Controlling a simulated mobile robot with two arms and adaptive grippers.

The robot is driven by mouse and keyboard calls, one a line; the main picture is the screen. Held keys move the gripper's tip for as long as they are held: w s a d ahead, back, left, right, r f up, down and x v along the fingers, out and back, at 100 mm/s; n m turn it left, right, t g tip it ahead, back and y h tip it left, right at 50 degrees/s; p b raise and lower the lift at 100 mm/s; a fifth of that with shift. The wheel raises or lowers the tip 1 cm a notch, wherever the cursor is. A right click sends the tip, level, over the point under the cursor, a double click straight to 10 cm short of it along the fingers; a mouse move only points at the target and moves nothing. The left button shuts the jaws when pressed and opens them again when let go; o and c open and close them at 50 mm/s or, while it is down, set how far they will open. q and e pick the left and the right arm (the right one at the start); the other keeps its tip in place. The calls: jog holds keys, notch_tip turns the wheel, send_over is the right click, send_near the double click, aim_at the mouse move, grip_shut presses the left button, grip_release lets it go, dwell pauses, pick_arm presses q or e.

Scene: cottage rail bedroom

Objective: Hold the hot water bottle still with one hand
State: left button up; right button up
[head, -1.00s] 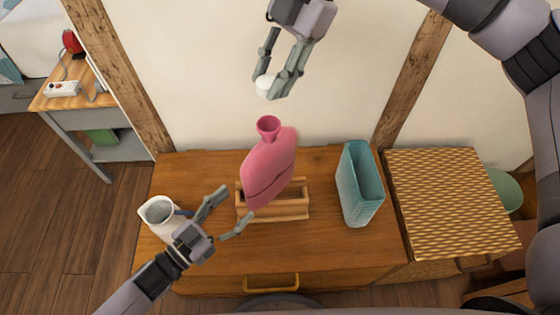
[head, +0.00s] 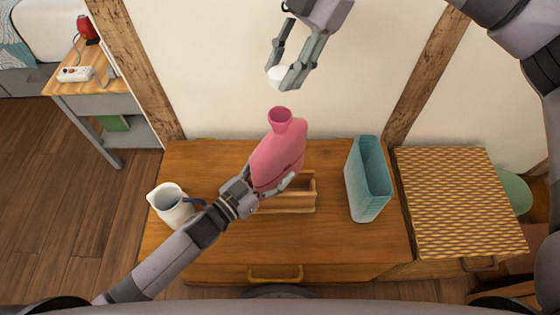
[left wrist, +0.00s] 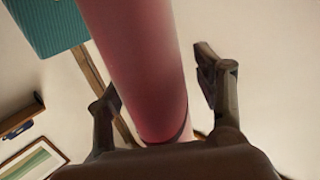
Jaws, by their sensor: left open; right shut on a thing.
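The pink hot water bottle (head: 277,158) stands tilted in a wooden stand (head: 290,207) on the dresser, its open neck upward. My left gripper (head: 270,184) is at the lower part of the bottle. In the left wrist view the bottle (left wrist: 140,55) lies between the two spread fingers, with a gap visible on the right side. Part of the left fingers is hidden behind the bottle in the head view. My right gripper (head: 293,70) is shut on a small white cap-like piece (head: 279,75), apart from and above the bottle's neck.
A white jug (head: 170,204) stands left of my left wrist, close to the arm. A teal container (head: 368,180) stands to the right on the dresser (head: 335,241). A woven-topped box (head: 458,200) is farther right. A side table (head: 95,85) is at the left.

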pick_arm(q)
jog(key=shift+w+d, duration=0.3)
grip_shut()
dwell(0.8)
